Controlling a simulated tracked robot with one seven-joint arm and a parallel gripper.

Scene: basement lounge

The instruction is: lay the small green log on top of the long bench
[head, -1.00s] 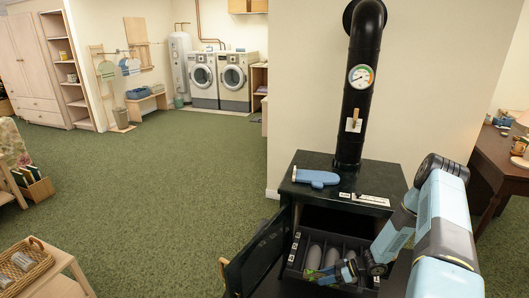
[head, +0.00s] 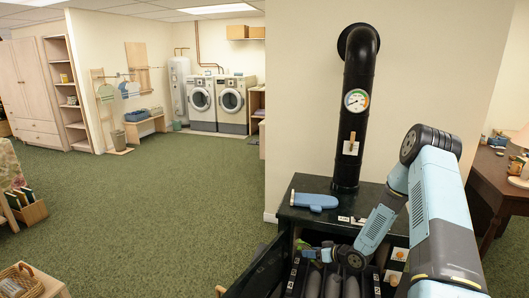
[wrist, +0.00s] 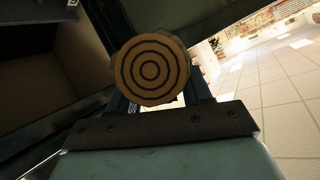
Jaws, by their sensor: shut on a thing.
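My gripper (head: 312,253) is shut on the small log at the open front of the black stove. In the wrist view the small log (wrist: 150,70) shows its tan round end with dark rings and an olive-green edge, between the fingers of my gripper (wrist: 160,97).
The black stove (head: 335,228) has its door (head: 258,268) swung open to the left. Grey cylinders (head: 332,284) stand in a compartmented tray below my gripper. A blue mitt (head: 314,201) lies on top. Part of a wooden table (head: 55,291) shows at front left. Green carpet between is clear.

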